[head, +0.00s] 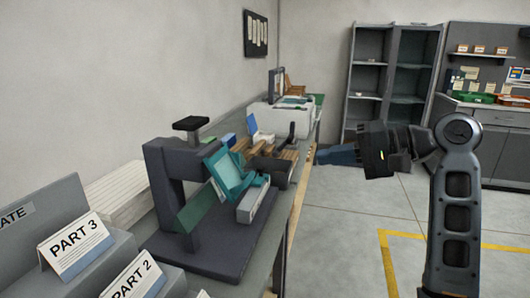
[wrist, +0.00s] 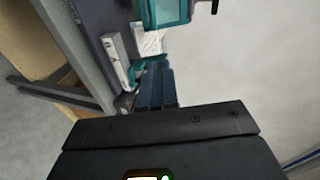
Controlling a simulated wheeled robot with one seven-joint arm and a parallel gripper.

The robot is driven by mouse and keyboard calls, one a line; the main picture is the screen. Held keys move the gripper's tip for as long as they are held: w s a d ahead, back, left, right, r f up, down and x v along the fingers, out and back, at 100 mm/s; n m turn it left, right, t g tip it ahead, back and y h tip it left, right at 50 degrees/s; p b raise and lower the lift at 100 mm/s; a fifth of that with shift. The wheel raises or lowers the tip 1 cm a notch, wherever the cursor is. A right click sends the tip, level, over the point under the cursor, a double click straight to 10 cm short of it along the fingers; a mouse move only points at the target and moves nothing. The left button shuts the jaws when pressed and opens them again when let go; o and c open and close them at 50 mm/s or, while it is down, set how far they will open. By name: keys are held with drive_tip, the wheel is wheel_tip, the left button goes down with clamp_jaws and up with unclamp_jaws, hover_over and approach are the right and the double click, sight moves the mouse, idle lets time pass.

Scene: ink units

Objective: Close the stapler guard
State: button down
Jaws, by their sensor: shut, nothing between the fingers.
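The stapler (head: 165,185) is a dark purple-grey bench machine with an upright column and a flat base, at the left of centre in the head view. Its guard looks to be the teal framed panel (head: 232,172), which stands tilted at the front of the machine, apparently open. A teal part also shows at the top of the wrist view (wrist: 165,12). My gripper (head: 322,155) has dark blue fingers, shut and empty, pointing left toward the bench. It is to the right of the guard and apart from it. The fingers also show in the wrist view (wrist: 155,78).
A grey stand with PART 3 (head: 76,245) and PART 2 cards is at the near left. Wooden pieces (head: 275,160) and a white printer-like machine (head: 290,115) stand farther along the bench. Open floor (head: 345,220) lies to the bench's right.

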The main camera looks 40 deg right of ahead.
drive_tip(key=s+a+g+y, duration=0.1)
drive_tip(key=a, duration=0.1)
approach(251, 179)
drive_tip(key=x, duration=0.7)
drive_tip(key=shift+d+p, duration=0.15)
drive_tip(key=shift+p, duration=0.25)
drive_tip(key=shift+f, duration=0.1)
drive_tip(key=w+a+f+t+y+b, duration=0.2)
drive_tip(key=w+f+t+y+b, duration=0.1)
drive_tip(key=b, duration=0.5)
drive_tip(key=shift+f+t, duration=0.6)
drive_tip(key=shift+f, duration=0.35)
drive_tip(key=shift+w+a, duration=0.1)
drive_tip(key=shift+a, duration=0.05)
